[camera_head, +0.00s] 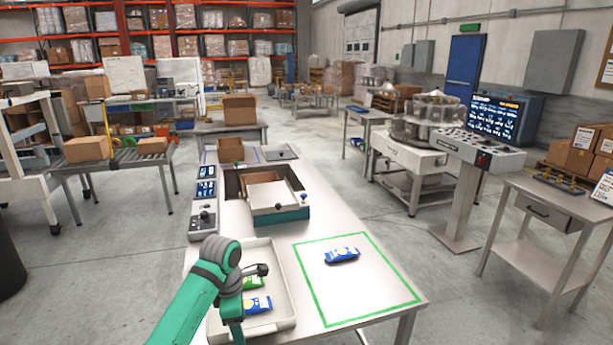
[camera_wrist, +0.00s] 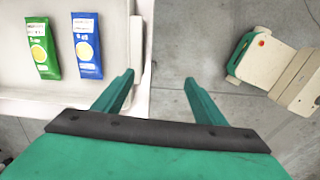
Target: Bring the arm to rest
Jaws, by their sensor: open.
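My gripper (camera_wrist: 157,80) is open and empty in the wrist view, its two green fingers spread apart. Between and beyond them are the tray's edge and grey floor. My green arm reaches in from the bottom left of the head view, its end pointing down by the white tray (camera_head: 283,290); the fingertips cannot be made out there. The tray's rim (camera_wrist: 137,40) also shows in the wrist view. A green packet (camera_wrist: 43,48) and a blue packet (camera_wrist: 87,45) lie side by side in the tray, apart from the fingers.
A weigher with an open box (camera_head: 265,192) stands farther back. A console (camera_head: 470,150) and a side table (camera_head: 525,205) stand to the right. Open floor lies between.

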